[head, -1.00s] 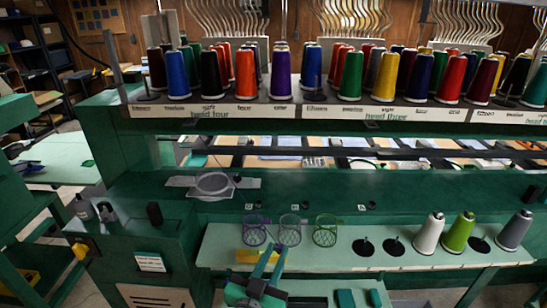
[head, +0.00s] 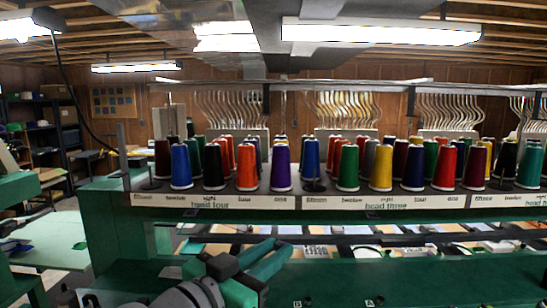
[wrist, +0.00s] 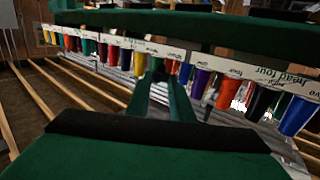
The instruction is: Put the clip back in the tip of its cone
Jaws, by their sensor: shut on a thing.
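My gripper (head: 281,245) is low in the middle of the head view, its green fingers pointing up and to the right, below the lettered rack strip. In the wrist view, its fingers (wrist: 162,80) reach toward the row of cones, which shows upside down. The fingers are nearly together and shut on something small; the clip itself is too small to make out. Thread cones stand along the rack, among them a purple cone (head: 281,165), an orange cone (head: 246,167) and a green cone (head: 347,167). I cannot tell which cone is the clip's.
The white label strip (head: 250,202) runs along the rack's front edge. A thin dark post (head: 313,170) stands among the cones. Curved wire guides (head: 348,110) hang behind. Cones stand close together, with open space in front of the strip.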

